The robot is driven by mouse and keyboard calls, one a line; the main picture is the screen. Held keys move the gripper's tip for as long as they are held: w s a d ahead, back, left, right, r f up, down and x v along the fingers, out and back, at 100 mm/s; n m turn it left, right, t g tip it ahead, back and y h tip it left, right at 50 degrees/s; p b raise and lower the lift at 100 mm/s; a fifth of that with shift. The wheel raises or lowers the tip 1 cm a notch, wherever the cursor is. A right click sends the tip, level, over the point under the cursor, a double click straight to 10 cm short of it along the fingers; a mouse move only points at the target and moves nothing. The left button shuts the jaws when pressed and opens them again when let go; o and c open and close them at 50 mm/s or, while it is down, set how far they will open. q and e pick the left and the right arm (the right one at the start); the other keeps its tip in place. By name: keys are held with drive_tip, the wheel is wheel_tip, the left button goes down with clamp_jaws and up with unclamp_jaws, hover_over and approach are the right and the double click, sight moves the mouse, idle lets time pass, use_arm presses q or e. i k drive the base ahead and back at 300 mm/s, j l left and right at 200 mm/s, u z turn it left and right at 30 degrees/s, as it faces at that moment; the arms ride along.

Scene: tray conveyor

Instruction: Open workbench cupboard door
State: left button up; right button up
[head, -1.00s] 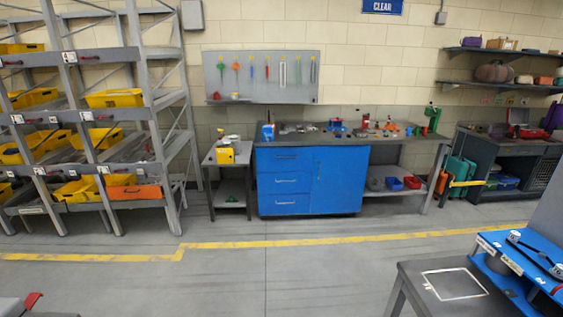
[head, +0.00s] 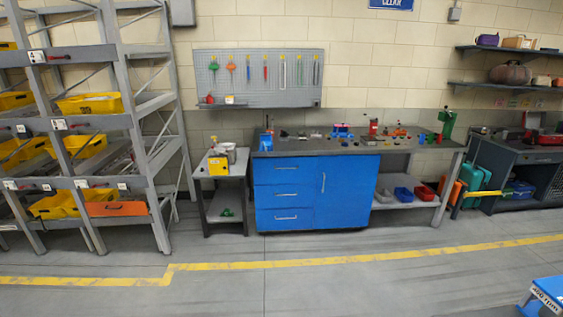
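The workbench (head: 400,147) stands against the back wall, with a dark top. Its blue cupboard (head: 285,192) has three drawers with bar handles on the left and a door (head: 346,192) on the right. The cupboard door looks shut and lies flush with the front. Its upright handle (head: 323,182) is near the door's left edge, beside the drawers. Neither of my grippers is in view.
A grey floor with a yellow line (head: 330,261) lies clear before the bench. A shelf rack with yellow bins (head: 90,103) stands at left. A small side table (head: 221,185) adjoins the cupboard's left. A blue object (head: 545,297) shows at bottom right.

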sight(346, 185)
drive_tip(key=i+z, duration=0.15)
drive_tip(key=i, duration=1.4)
drive_tip(key=i+l+z, duration=0.1)
drive_tip(key=i+l, duration=0.15)
drive_tip(key=i, duration=0.15)
drive_tip(key=i+l+z, duration=0.1)
drive_tip(key=i, duration=0.25)
drive_tip(key=i+l, duration=0.15)
drive_tip(key=l, duration=0.2)
drive_tip(key=i+l+z, duration=0.1)
drive_tip(key=l, duration=0.25)
drive_tip(key=i+l, duration=0.2)
drive_tip(key=l+z, duration=0.05)
drive_tip(key=l, duration=0.05)
